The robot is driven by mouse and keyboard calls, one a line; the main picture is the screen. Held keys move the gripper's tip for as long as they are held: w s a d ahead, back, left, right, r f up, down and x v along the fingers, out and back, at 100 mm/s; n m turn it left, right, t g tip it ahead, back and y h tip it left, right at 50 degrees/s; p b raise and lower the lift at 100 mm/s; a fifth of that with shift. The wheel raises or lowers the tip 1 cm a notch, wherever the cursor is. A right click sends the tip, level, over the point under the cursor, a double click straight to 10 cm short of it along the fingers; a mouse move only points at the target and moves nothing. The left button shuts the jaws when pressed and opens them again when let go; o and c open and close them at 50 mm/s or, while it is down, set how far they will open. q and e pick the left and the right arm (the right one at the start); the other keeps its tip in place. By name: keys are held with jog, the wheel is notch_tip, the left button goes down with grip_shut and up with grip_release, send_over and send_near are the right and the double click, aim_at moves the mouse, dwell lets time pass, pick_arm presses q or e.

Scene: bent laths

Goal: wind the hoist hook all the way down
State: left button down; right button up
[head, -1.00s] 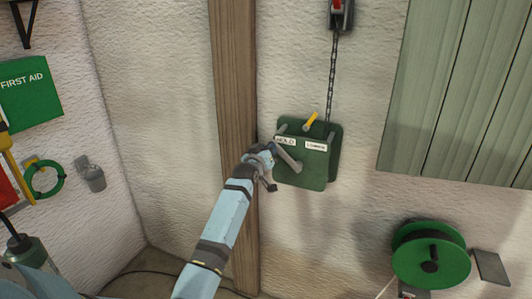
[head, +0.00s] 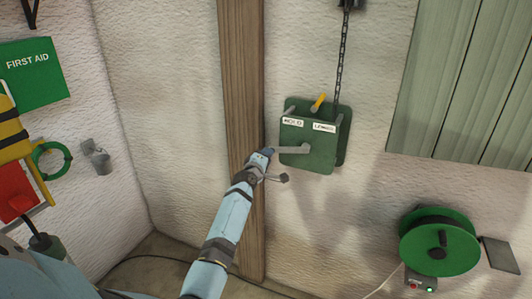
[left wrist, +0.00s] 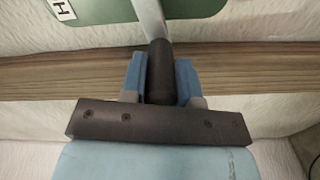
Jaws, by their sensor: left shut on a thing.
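The hoist winch is a green box (head: 310,160) on the wall with HOLD and LOWER labels (head: 324,128) near its top. A yellow lever (head: 318,102) on top leans up and to the right. The grey crank arm (head: 290,150) points left from its hub. My left gripper (head: 267,153) is shut on the crank's handle; in the left wrist view its blue fingers (left wrist: 161,85) stand either side of the black grip (left wrist: 160,62). A dark chain (head: 341,65) runs up from the winch. No hook is visible. My right gripper is not in view.
A wooden post (head: 243,110) stands just left of the winch, close behind my left arm. A green cable reel (head: 440,241) is at the lower right. A first aid box (head: 32,75) and green ring (head: 50,160) hang at left.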

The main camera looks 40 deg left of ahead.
pick_arm(q)
jog(key=shift+w+d+f+n+b, duration=0.1)
jog(key=shift+d+f+n+b, duration=0.25)
jog(key=shift+f+n, duration=0.5)
jog(key=shift+w+d+f+n+b, duration=0.15)
jog(key=shift+d+f+n, duration=0.25)
jog(key=shift+f+n, duration=0.4)
jog(key=shift+w+d+f+n+b, duration=0.1)
jog(key=shift+d+f+n+b, duration=0.3)
jog(key=shift+f+n, duration=0.45)
jog(key=c, duration=0.9)
grip_release()
jog(key=shift+o, duration=0.2)
jog(key=shift+s, duration=0.1)
